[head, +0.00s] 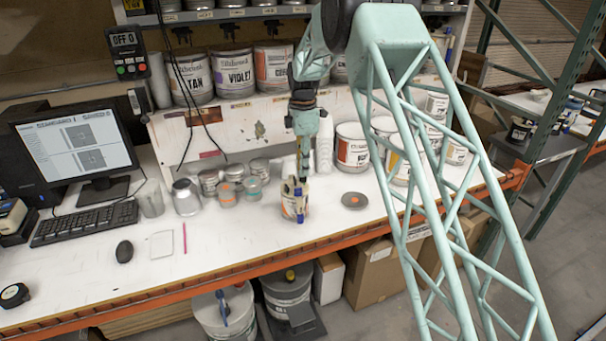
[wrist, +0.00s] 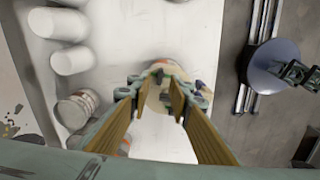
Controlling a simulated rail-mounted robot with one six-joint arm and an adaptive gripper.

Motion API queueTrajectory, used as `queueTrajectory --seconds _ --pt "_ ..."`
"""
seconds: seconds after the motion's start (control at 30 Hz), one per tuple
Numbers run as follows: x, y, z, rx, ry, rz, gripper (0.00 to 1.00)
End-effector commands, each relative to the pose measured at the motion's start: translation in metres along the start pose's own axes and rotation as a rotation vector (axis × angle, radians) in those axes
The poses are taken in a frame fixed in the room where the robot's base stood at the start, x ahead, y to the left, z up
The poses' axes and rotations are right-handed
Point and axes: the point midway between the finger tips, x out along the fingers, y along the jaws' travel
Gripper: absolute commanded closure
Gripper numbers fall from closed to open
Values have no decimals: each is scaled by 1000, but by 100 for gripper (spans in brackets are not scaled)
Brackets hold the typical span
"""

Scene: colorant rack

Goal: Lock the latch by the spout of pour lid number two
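A small pale can (head: 291,211) stands on the white bench with blue and tan upright parts at its top. These may be a pour lid, but no latch, spout or number is readable. My gripper (head: 303,172) points down just above and behind the can's top; contact cannot be told. In the wrist view my gripper (wrist: 158,90) has its tan-faced fingers apart, with a blurred round top (wrist: 166,68) beyond the tips. Nothing is clearly held between them. On the floor under the bench, a pail (head: 224,318) has a blue upright handle on its lid.
Larger paint cans (head: 353,150) stand behind at the right. The front bench is mostly clear.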

Motion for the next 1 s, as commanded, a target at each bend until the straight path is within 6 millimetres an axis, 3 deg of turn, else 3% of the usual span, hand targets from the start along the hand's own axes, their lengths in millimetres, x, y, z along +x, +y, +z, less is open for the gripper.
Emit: queueTrajectory --seconds 0.3,0.73,1.0 --pt "29 -1 0 0 0 -2 81" --pt "34 0 0 0 0 0 81" --pt "33 0 0 0 0 0 100"
